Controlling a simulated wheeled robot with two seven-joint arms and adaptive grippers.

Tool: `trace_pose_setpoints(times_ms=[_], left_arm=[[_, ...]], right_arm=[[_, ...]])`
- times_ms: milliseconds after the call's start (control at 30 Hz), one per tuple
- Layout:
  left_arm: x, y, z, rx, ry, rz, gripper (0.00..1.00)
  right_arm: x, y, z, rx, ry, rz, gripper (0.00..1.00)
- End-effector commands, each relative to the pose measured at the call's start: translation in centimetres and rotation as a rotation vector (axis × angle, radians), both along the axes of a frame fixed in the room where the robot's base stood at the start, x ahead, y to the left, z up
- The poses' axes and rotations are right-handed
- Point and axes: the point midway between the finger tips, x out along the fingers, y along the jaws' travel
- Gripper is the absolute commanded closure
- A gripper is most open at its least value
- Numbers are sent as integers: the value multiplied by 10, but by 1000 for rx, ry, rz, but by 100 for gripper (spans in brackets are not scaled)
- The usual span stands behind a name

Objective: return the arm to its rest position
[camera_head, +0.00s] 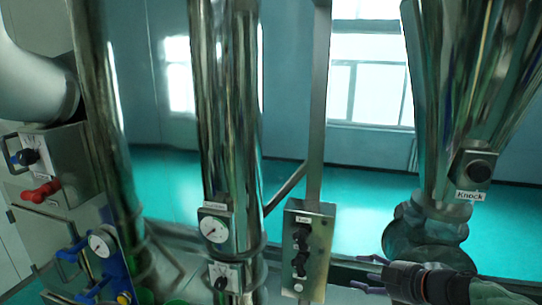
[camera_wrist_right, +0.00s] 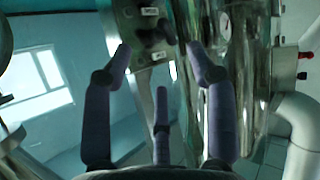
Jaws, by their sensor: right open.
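My right gripper (camera_head: 364,272) is at the lower right of the head view, with its arm coming in from the right edge. Its purple-grey fingers point left and are spread open with nothing between them. In the right wrist view, the fingers of the right gripper (camera_wrist_right: 158,60) stand apart. Beyond their tips is a steel control box (camera_wrist_right: 140,30) with black knobs; the fingers do not appear to hold it. The same control box (camera_head: 308,250) is left of the gripper in the head view. My left gripper does not show.
A steel hopper (camera_head: 450,110) with a box labelled "Knock" (camera_head: 479,167) stands above the right arm. Tall steel pipes (camera_head: 228,110) with a gauge (camera_head: 213,229) stand centre-left. A panel with a red handle (camera_head: 40,192) and blue valves (camera_head: 75,250) are at left. Open floor (camera_head: 350,195) lies behind.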

Motion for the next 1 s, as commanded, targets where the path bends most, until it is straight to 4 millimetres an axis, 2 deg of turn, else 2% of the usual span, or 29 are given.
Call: trace_pose_setpoints(times_ms=[33, 367, 467, 633, 767, 1000], left_arm=[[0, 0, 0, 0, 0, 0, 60], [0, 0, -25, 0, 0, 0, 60], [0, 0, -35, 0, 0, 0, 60], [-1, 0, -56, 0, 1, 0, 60], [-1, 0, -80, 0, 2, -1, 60], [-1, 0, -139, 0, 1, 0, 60]], right_arm=[[0, 0, 0, 0, 0, 0, 42], [11, 16, -54, 83, 43, -11, 42], [15, 21, -75, 115, 60, -20, 42], [22, 33, -123, 181, 103, -42, 42], [27, 45, -179, 248, 157, -76, 42], [28, 71, -325, 376, 319, -198, 42]])
